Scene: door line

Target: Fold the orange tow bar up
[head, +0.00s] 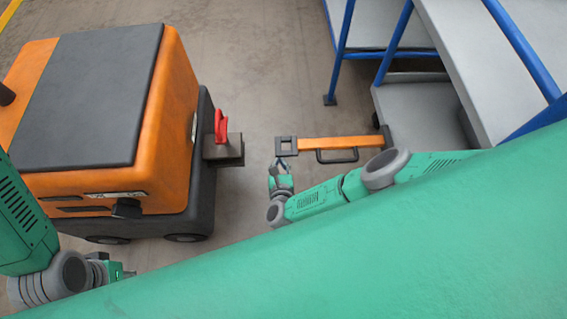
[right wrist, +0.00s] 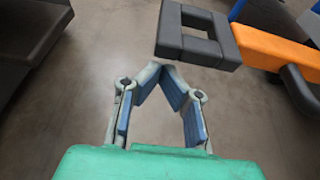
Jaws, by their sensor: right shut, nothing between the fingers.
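The orange tow bar (head: 340,143) lies out level from the cart at the right, with a dark square ring (head: 286,146) at its left end and a dark handle loop (head: 337,156) along its near side. In the right wrist view the tow bar (right wrist: 272,48) and its ring (right wrist: 196,52) show at the top right. My right gripper (head: 281,165) is just below the ring in the head view; in the right wrist view the gripper (right wrist: 163,70) is shut and empty, its tips close to the ring's near edge. Contact is unclear. My left gripper (head: 118,270) shows only partly at the lower left.
An orange and black tug (head: 165,110) stands at the left, with a grey hitch (head: 224,150) and red lever (head: 221,126) facing the ring across a gap. A grey cart with blue posts (head: 408,105) stands at the right. Bare floor (head: 265,80) lies between them.

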